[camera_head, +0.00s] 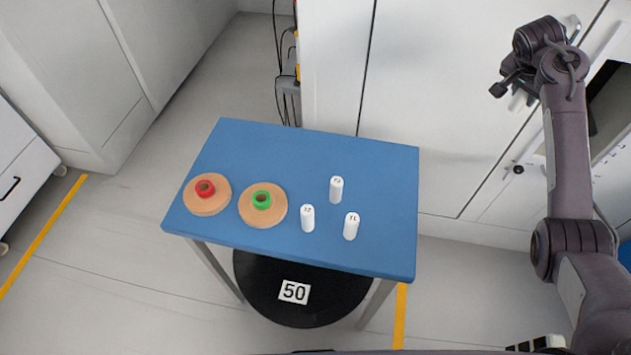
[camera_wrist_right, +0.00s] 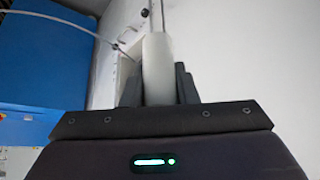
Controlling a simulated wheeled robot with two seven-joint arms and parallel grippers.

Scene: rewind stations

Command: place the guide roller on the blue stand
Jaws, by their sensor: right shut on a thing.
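My right gripper (camera_head: 512,90) is raised at the upper right, in front of the white cabinets and well away from the blue table. In the right wrist view its dark fingers (camera_wrist_right: 158,88) are shut on a white cylinder, which looks like the guide roller (camera_wrist_right: 157,65). A bit of this white roller (camera_head: 517,101) shows below the gripper in the head view. The blue-topped table (camera_head: 270,150), which may be the blue stand, is at the middle. My left gripper is not in view.
On the table are three labelled white cylinders, (camera_head: 336,190) (camera_head: 307,219) (camera_head: 351,226), and two tan discs (camera_head: 207,205) (camera_head: 250,213) with red and green cores. The table's back and right parts are clear. A blue panel (camera_wrist_right: 45,60) shows at left in the wrist view.

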